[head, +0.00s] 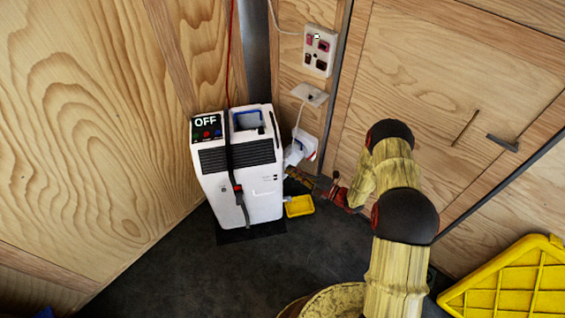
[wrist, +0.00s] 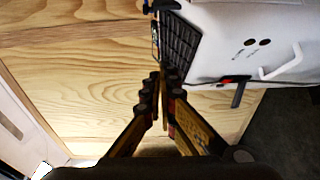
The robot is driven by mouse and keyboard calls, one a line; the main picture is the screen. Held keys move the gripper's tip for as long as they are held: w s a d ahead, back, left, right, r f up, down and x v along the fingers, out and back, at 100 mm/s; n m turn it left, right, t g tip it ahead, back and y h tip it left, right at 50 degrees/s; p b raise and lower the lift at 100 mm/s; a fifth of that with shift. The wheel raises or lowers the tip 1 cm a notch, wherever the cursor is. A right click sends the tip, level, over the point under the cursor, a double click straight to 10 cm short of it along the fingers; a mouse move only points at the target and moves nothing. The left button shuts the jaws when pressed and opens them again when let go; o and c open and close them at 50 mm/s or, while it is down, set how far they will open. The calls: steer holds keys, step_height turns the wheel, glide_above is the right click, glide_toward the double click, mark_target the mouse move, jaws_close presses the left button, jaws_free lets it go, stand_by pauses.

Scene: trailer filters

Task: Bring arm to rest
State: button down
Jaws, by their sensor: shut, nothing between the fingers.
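My arm (head: 395,240) reaches from the bottom of the head view up and then left toward the white machine. My gripper (head: 292,174) is at the right side of that machine, small and partly hard to make out there. In the wrist view my gripper (wrist: 162,78) is shut, its dark and yellow fingers together with nothing between them. The white machine (head: 262,190) stands upright in the corner with a dark strap down its front and an "OFF" display (head: 205,124) on top. It also fills the upper right of the wrist view (wrist: 230,35); I cannot tell whether the fingertips touch it.
A small yellow tray (head: 299,206) lies on the dark floor beside the machine. A white and blue item (head: 300,148) is just right of the machine. A socket panel (head: 320,50) is on the wooden wall. A yellow crate (head: 510,285) is at lower right. Floor in front is partly clear.

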steer(key=v, duration=0.6)
steer(key=shift+s+p, duration=0.15)
steer(key=shift+p, duration=0.3)
